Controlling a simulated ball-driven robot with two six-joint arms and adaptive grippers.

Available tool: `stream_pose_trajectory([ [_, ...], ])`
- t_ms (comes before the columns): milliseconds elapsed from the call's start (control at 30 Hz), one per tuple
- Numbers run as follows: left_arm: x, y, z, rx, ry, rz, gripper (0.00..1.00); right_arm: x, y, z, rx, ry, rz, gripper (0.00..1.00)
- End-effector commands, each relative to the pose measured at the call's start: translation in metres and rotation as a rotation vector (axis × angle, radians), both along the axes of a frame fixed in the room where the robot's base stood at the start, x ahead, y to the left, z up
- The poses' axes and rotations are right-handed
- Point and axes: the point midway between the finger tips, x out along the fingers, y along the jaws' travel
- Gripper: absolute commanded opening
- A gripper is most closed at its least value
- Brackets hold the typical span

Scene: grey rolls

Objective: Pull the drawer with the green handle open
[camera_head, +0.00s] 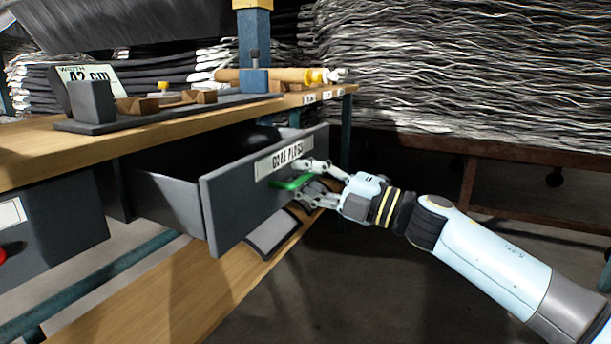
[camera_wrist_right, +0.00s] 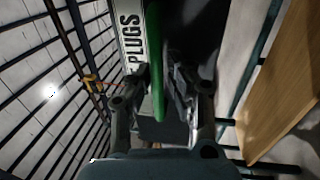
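The grey drawer (camera_head: 238,205) stands pulled well out from under the wooden workbench, and its dark inside shows. Its front has a white label ending in "PLUGS" and a green handle (camera_head: 292,183). My right gripper (camera_head: 301,181) is at the handle, with one finger above it and one below. In the right wrist view the green handle (camera_wrist_right: 157,75) runs between the two fingers, whose tips bend in on it; the gripper looks shut on it. The contact is partly hidden by the fingers. My left gripper is not in view.
The workbench (camera_head: 30,140) carries a dark fixture (camera_head: 95,105), a sign and a yellow-ended rod (camera_head: 290,76). Another grey drawer (camera_head: 55,235) with a red knob is at left. A wooden lower shelf (camera_head: 190,290) lies below. Stacked sheets fill the back; the floor at right is open.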

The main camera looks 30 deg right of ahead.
Motion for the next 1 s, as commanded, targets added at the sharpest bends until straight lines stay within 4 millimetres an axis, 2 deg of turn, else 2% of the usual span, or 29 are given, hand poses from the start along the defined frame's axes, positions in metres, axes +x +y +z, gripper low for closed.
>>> stream_pose_trajectory([
  [33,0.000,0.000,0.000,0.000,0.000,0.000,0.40,0.000,0.000,0.000,0.001,-0.001,0.000,0.26],
  [100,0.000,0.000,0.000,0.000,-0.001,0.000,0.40,0.000,0.000,0.001,0.001,-0.001,0.000,0.34],
  [467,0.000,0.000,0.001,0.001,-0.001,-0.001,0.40,-0.006,-0.004,-0.001,-0.001,0.001,0.001,0.34],
  [800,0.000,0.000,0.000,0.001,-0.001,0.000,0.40,-0.057,-0.044,-0.014,-0.003,0.004,0.003,0.34],
  [1000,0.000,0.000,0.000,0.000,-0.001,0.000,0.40,-0.081,-0.063,-0.020,-0.002,0.002,0.003,0.34],
])
